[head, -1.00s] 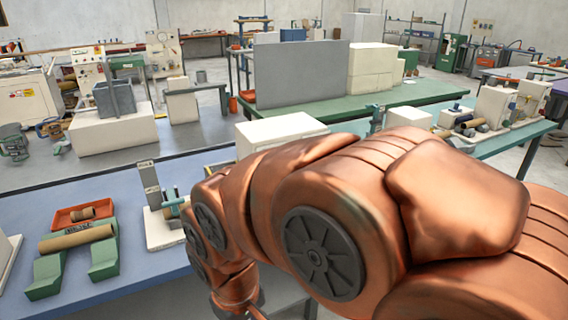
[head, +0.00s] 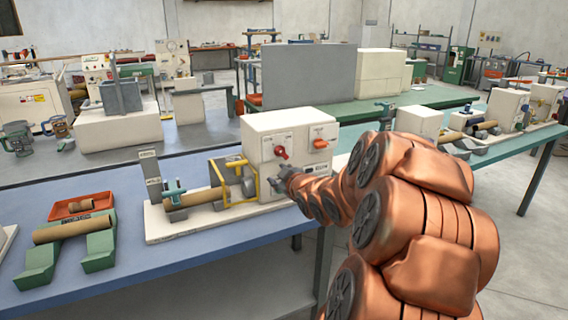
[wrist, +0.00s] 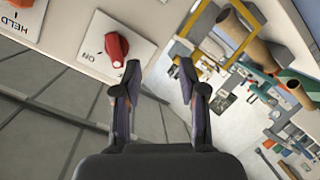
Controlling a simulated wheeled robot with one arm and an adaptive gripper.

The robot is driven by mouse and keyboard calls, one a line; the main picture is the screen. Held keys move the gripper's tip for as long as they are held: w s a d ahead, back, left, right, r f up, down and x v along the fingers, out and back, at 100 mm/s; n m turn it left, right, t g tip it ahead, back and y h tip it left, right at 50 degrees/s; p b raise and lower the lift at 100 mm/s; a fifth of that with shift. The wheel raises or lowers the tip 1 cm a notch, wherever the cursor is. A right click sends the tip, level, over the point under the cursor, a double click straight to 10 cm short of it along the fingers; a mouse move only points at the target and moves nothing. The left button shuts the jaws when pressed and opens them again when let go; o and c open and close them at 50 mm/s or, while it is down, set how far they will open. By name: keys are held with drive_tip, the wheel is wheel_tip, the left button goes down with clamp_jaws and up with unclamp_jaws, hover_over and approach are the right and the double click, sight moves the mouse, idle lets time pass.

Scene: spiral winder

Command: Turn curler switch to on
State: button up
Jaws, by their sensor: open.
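The white winder machine (head: 262,130) has two rotary switches on its front panel. The left one, a red knob (head: 281,152), sits on a white plate; it also shows in the wrist view as a red knob (wrist: 116,46) beside an upside-down "ON" label. The right one is an orange knob (head: 320,143), partly cut off at the wrist view's top edge. I cannot read which is the curler switch. My gripper (wrist: 160,68) is open and empty, its left fingertip just beside and below the red knob in the picture. In the head view its fingers are small and partly hidden.
A yellow guard frame (head: 217,182) and a cardboard tube (head: 197,197) lie left of the panel on the machine's base. Green stands with a tube (head: 75,229) and an orange tray (head: 82,206) are farther left on the blue table (head: 180,255).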

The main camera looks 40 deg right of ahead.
sight(284, 154)
drive_tip(key=s+d+r+t, duration=0.2)
drive_tip(key=d+t, duration=0.1)
drive_tip(key=d, duration=0.2)
drive_tip(key=shift+n+h, duration=0.3)
drive_tip(key=shift+n, duration=0.1)
drive_tip(key=shift+x, duration=3.9)
drive_tip(key=shift+a, duration=0.15)
drive_tip(key=shift+c, duration=0.3)
clamp_jaws()
